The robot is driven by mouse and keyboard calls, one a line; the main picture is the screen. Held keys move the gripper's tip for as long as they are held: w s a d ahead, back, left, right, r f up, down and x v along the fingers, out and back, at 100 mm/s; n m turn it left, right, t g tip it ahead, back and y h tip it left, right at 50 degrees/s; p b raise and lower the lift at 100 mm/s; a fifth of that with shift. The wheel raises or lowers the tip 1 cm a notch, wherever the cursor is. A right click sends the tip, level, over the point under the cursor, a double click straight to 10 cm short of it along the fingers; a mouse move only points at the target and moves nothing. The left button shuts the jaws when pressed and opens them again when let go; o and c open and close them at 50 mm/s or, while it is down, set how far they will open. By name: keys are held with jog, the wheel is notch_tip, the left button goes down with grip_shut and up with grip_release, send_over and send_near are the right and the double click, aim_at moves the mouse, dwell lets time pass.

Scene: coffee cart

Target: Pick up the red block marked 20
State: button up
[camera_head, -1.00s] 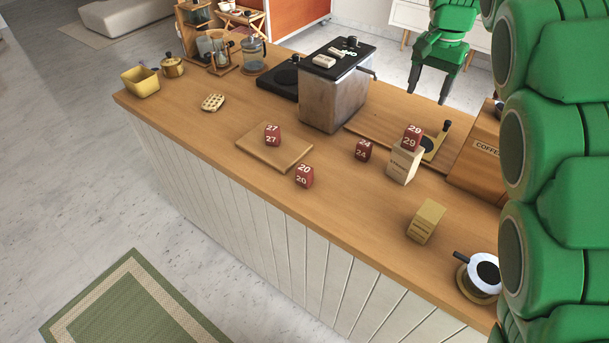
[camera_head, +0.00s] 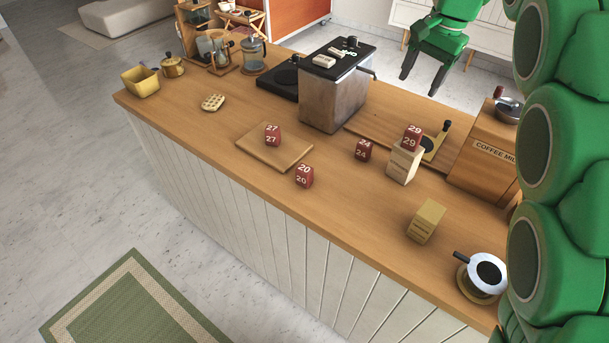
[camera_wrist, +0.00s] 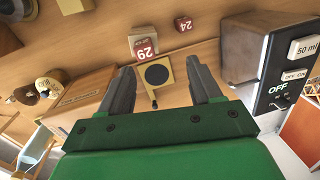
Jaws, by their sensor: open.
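The red block marked 20 (camera_head: 304,176) stands on the wooden counter (camera_head: 230,178), close to the near edge and just off the right corner of a square wooden board (camera_head: 263,154). It is not in the wrist view. My gripper (camera_head: 420,83) is open and empty, beyond the counter's far side and well away from the block. In the wrist view my gripper (camera_wrist: 160,64) has its two dark fingers spread, pointing toward the red block marked 29 (camera_wrist: 145,46) and the red block marked 24 (camera_wrist: 184,24).
Red block 27 (camera_head: 272,134) sits on the board. Block 24 (camera_head: 363,150) stands right of it, and block 29 (camera_head: 412,138) sits on a pale block (camera_head: 403,165). A metal machine (camera_head: 333,97) stands behind. A tan box (camera_head: 427,222) and a white pot (camera_head: 483,274) are at the right.

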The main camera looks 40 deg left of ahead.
aim_at(299, 170)
jog(key=s+a+m+y, duration=1.2)
jog(key=s+a+m, duration=0.1)
jog(key=s+m, duration=0.3)
jog(key=shift+g, duration=0.3)
notch_tip(299, 170, down, 23)
jog(key=shift+s+a+f, duration=0.1)
jog(key=shift+f, duration=0.1)
jog(key=shift+x, duration=1.4)
jog(key=a+f, duration=0.2)
jog(key=shift+a+f, duration=0.15)
jog(key=shift+f, duration=0.15)
jog(key=shift+x, duration=0.95)
jog(key=shift+c, duration=0.2)
jog(key=c, duration=1)
